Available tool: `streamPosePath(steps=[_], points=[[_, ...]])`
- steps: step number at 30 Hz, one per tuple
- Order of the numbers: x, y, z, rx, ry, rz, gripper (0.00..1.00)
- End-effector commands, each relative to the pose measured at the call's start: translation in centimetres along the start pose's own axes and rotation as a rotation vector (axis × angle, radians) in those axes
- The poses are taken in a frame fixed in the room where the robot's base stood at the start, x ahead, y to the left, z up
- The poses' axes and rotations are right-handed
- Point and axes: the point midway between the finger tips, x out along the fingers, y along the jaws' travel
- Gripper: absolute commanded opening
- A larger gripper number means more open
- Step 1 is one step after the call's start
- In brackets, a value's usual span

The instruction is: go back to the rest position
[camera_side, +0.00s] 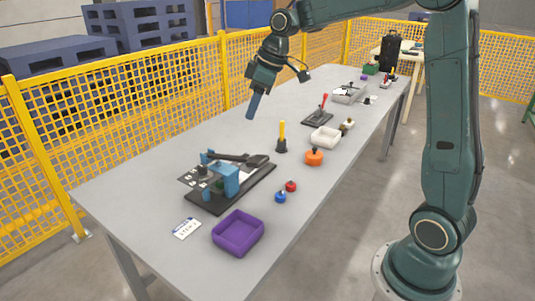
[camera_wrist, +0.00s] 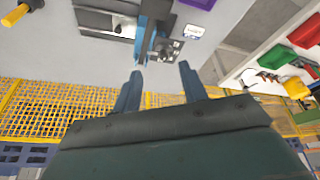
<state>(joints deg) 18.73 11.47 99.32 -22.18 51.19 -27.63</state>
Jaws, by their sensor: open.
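My gripper (camera_side: 254,104) hangs in the air above the back part of the grey table, well clear of the things on it. In the wrist view its two blue fingers (camera_wrist: 160,80) stand apart with nothing between them. Below and to the left in the side view is the fixture (camera_side: 228,182), a black base with blue blocks and a dark lever. Part of the fixture also shows at the top of the wrist view (camera_wrist: 148,28).
A purple tray (camera_side: 238,233), a blue knob (camera_side: 281,197), a red knob (camera_side: 291,186), an orange part (camera_side: 314,157), a yellow-handled tool (camera_side: 282,137), a white tray (camera_side: 325,138) and a red-handled clamp (camera_side: 320,113) stand on the table (camera_side: 140,190). A yellow fence (camera_side: 130,115) runs behind it.

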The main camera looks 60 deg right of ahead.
Motion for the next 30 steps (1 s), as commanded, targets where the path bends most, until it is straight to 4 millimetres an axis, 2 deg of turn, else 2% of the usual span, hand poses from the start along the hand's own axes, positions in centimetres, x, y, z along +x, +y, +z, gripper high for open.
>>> streamPosePath(steps=[1,6,15,22,30], points=[[-1.0,-1.2,0.3,0.013,0.004,0.01,0.42],[-3.4,-4.7,1.7,0.074,0.01,0.04,0.42],[-6.5,-10.4,5.5,0.182,0.03,0.088,0.42],[-8.0,-14.2,9.3,0.267,0.054,0.12,0.42],[-8.5,-17.7,14.4,0.37,0.087,0.152,0.42]])
